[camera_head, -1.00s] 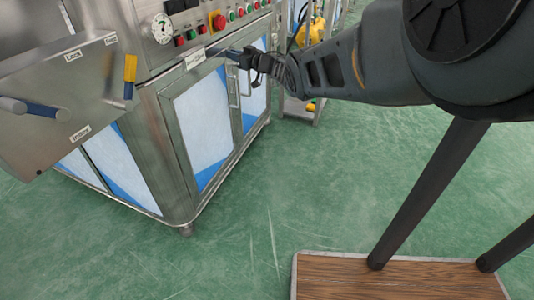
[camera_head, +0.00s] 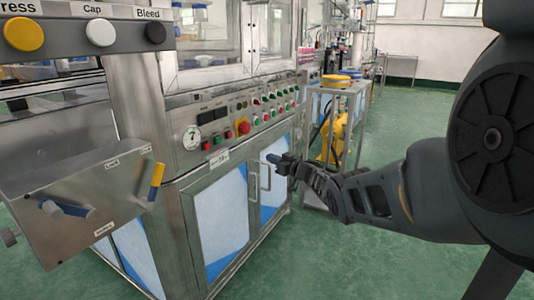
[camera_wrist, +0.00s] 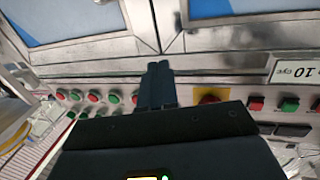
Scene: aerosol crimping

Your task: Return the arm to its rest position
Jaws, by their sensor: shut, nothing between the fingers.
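My gripper (camera_head: 277,160) is at the end of my arm, which reaches in from the right of the head view. It is in front of the steel machine's cabinet doors (camera_head: 222,216), below the button panel (camera_head: 240,122). In the wrist view my gripper (camera_wrist: 158,68) has its two dark fingers together, with nothing between them. The fingertips appear over the steel front near the door seam, and I cannot tell the gap to it. A red emergency button (camera_wrist: 212,96) is partly hidden beside the fingers.
A control box with a yellow-handled lever (camera_head: 156,182) is at left, under a panel with Press, Cap and Bleed buttons (camera_head: 97,32). A steel stand (camera_head: 338,95) with yellow equipment (camera_head: 336,140) is behind my gripper. Green floor (camera_head: 400,140) is open at right.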

